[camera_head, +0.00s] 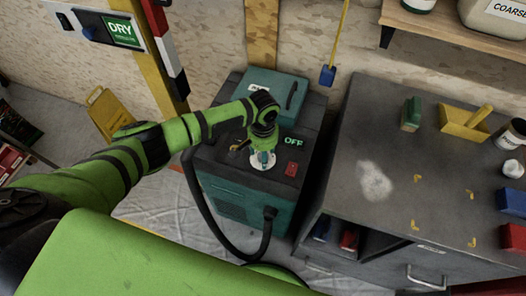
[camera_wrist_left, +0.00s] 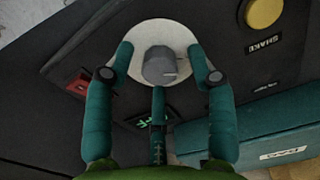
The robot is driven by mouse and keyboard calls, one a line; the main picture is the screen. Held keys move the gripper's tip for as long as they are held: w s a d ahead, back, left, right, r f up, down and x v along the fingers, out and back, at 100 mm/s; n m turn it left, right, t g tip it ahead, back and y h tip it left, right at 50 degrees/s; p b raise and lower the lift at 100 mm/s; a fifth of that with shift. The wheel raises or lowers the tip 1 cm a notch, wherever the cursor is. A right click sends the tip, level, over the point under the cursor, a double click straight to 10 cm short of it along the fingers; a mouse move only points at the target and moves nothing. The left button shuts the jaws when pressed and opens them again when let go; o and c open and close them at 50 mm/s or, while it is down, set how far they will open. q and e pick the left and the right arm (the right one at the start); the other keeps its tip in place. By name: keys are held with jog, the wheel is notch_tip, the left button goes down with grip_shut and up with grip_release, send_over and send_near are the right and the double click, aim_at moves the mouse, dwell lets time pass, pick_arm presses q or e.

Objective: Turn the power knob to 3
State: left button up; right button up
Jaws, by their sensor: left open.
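The power knob (camera_wrist_left: 160,66) is a grey knob on a round white dial plate (camera_wrist_left: 166,34) in the left wrist view. It sits on the dark top of a teal machine (camera_head: 235,190). In the head view the dial plate (camera_head: 262,161) shows below my left gripper (camera_head: 262,150), and the knob is mostly hidden. In the left wrist view my left gripper (camera_wrist_left: 159,62) is open, its teal fingers spread around the knob with gaps. A green display (camera_head: 293,142) reads OFF in the head view. My right gripper is not in view.
A red switch (camera_head: 292,169) is beside the dial. A yellow button (camera_wrist_left: 262,12) marked SHAKE is on the same panel. A black hose (camera_head: 268,225) loops at the machine's front. A grey workbench (camera_head: 345,165) stands to the right, and a yellow floor sign (camera_head: 110,115) to the left.

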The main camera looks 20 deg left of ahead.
pick_arm(q)
grip_shut()
jog(key=shift+m, duration=0.4)
jog(key=m+p, duration=0.1)
jog(key=m, duration=0.2)
jog(key=shift+s+m, duration=0.1)
jog(key=shift+m, duration=0.3)
jog(key=m+p, duration=0.1)
jog(key=m, duration=0.3)
jog(key=shift+m, duration=0.3)
jog(key=m, duration=0.3)
jog(key=shift+f+m, duration=0.1)
jog(key=shift+m, duration=0.2)
jog(key=m, duration=0.3)
jog(key=shift+m, duration=0.3)
jog(key=m, duration=0.3)
jog(key=shift+m, duration=0.3)
jog(key=shift+m+b, duration=0.55)
jog(key=shift+m, duration=1.35)
jog(key=shift+d, duration=0.1)
